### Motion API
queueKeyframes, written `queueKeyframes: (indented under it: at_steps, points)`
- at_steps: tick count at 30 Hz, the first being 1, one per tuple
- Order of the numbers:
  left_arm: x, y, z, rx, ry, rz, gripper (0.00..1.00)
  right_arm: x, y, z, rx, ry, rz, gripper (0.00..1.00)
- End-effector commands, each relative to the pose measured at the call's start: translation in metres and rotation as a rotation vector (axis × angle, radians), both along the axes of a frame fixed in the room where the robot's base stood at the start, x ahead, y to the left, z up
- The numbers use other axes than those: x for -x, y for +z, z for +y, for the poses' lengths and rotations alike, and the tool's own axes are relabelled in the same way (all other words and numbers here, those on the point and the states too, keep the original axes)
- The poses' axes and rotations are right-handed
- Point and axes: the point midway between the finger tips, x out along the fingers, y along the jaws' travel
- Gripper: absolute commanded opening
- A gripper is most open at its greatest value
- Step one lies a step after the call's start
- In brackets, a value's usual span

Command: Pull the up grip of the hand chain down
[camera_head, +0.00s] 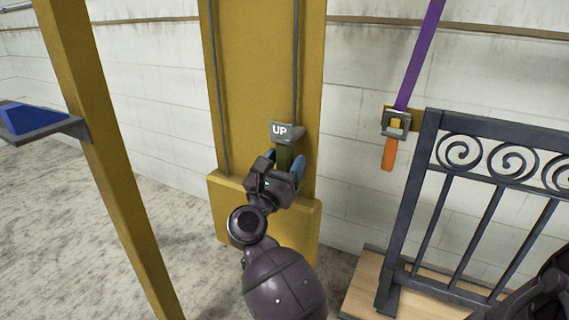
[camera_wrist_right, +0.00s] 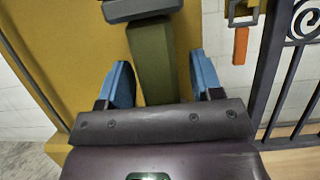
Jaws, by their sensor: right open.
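The up grip is an olive-green bar (camera_head: 286,157) below a grey plate marked UP (camera_head: 284,131), on the right strand of the hand chain (camera_head: 295,70) in front of a yellow column. My right gripper (camera_head: 284,163) is at the bar from below, its blue fingers apart. In the right wrist view the green bar (camera_wrist_right: 152,58) stands between the two open fingers, with a visible gap on each side. The grey plate (camera_wrist_right: 142,9) is just above the fingertips. My left gripper is not in view.
The yellow column (camera_head: 262,60) backs the chain, with a wider yellow box (camera_head: 228,205) at its foot. A yellow post (camera_head: 115,170) with a blue-topped bracket stands left. A dark scroll gate (camera_head: 480,200), a purple strap (camera_head: 420,50) and an orange tab (camera_head: 388,155) are right.

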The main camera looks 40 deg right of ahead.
Motion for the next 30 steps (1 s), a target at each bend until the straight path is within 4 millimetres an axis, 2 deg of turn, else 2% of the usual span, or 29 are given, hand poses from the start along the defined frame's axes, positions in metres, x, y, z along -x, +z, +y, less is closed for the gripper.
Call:
queueKeyframes:
  at_steps: [5,18,24,30]
  points:
    - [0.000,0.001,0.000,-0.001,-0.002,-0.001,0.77,0.006,-0.007,0.017,-0.001,0.001,0.002,0.60]
    - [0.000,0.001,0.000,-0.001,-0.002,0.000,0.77,0.030,-0.037,0.080,-0.004,0.002,0.005,0.60]
    - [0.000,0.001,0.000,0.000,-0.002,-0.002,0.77,0.034,-0.042,0.092,-0.004,0.002,0.002,0.60]
    - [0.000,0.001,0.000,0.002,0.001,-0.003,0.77,0.035,-0.042,0.094,-0.003,0.001,0.001,0.60]
